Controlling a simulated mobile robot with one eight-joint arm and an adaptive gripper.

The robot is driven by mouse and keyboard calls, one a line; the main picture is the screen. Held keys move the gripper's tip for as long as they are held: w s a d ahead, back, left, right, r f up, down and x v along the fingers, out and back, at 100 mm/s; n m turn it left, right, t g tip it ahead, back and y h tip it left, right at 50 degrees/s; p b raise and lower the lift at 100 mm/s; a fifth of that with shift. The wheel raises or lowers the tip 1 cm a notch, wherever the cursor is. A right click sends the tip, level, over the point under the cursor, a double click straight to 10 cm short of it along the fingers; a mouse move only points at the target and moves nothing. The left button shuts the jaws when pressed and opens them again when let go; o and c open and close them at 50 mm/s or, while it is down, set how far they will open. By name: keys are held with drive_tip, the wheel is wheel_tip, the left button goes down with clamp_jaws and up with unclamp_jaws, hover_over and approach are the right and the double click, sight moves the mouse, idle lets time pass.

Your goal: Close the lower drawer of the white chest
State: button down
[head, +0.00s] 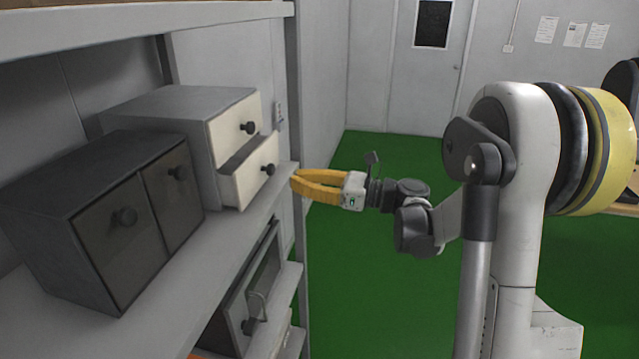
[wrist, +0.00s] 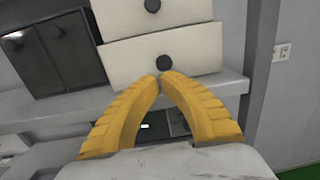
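The white chest (head: 190,105) stands on a grey shelf at the left in the head view. Its lower drawer (head: 250,172) is pulled partly out, with a round black knob. Its upper drawer (head: 235,130) looks shut. My gripper (head: 295,182) is just right of the lower drawer, near the shelf's edge. In the wrist view the yellow fingers (wrist: 160,80) curve together and their tips meet just below the lower drawer's knob (wrist: 164,63). Nothing shows between them. Whether the tips touch the drawer front (wrist: 125,62) I cannot tell.
A dark two-door cabinet (head: 110,210) stands left of the chest on the same shelf (head: 175,290). A shelf board (head: 140,18) is above and a metal upright (head: 295,120) is close behind my gripper. A grey box with a handle (head: 250,300) is below. Green floor is open to the right.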

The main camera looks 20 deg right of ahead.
sight(260, 174)
drive_tip(key=shift+x, duration=2.3)
drive_tip(key=x, duration=0.4)
drive_tip(key=shift+w+a+b, duration=0.2)
drive_tip(key=shift+a+b, duration=0.15)
drive_tip(key=shift+a, duration=0.05)
drive_tip(key=shift+d, duration=0.1)
